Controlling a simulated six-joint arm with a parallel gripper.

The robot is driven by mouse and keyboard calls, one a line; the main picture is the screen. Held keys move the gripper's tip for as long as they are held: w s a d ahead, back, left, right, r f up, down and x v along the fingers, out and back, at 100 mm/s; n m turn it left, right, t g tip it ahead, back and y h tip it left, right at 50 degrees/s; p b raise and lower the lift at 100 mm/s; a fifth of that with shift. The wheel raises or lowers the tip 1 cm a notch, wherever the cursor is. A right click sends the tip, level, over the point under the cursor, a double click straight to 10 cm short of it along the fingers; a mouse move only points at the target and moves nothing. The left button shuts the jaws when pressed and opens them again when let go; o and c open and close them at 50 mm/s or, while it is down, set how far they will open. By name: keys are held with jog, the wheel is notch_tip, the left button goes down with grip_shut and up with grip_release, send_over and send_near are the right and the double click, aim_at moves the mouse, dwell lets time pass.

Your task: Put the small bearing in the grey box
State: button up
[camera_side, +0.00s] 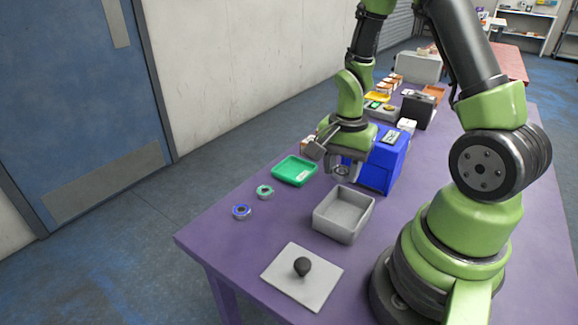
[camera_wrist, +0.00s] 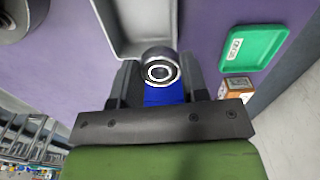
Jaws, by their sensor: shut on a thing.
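My gripper (camera_side: 345,174) is shut on a small bearing (camera_wrist: 160,72), a dark metal ring with a pale inner ring. In the wrist view the bearing sits between the two fingertips (camera_wrist: 158,80). In the side view the bearing (camera_side: 341,170) is small and partly covered by the fingers. The grey box (camera_side: 330,222) is open-topped and looks empty. It stands on the purple table, nearer the side camera than my gripper. Its wall also shows beyond the bearing in the wrist view (camera_wrist: 108,18).
A blue device (camera_side: 385,160) stands just right of my gripper. A green tray (camera_side: 295,171) lies to its left. Bearings with a green ring (camera_side: 264,192) and a blue ring (camera_side: 241,212) lie on the table (camera_side: 225,245). A pale plate (camera_side: 285,276) with a black knob (camera_side: 303,266) is in front.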

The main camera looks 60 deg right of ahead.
aim_at(348, 213)
jog(key=shift+m, duration=0.5)
jog(key=shift+s+d+f, duration=0.1)
jog(key=shift+s+f, duration=0.3)
jog(key=shift+f, duration=1)
jog(key=shift+s+d+f, duration=0.1)
jog(key=shift+s+f, duration=0.3)
jog(key=shift+f, duration=0.95)
jog(key=shift+s+d+f, duration=0.1)
jog(key=shift+s+f, duration=0.3)
jog(key=shift+f, duration=1)
jog(key=o, duration=1)
jog(key=shift+r, duration=4)
